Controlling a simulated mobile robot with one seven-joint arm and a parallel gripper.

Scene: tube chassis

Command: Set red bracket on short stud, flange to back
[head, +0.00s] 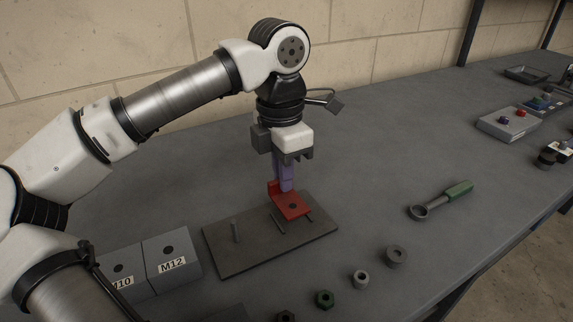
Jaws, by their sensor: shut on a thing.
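The red bracket (291,206) is an L-shape with a hole in its flat part. Its raised flange is at the back left, partly behind my fingers. My gripper (286,187) points down with its purple fingers shut on the bracket by the flange. The bracket is over the back right part of a dark base plate (225,259). I cannot tell whether it touches anything below. Another thin stud shape (278,225) shows just in front of the bracket. Any stud under the bracket is hidden.
Grey blocks marked M10 (122,280) and M12 (171,255) stand left of the plate. Several nuts and collars, including a grey ring (396,256), lie in front. A green-handled ring wrench (440,200) lies right. The bench behind the plate is clear.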

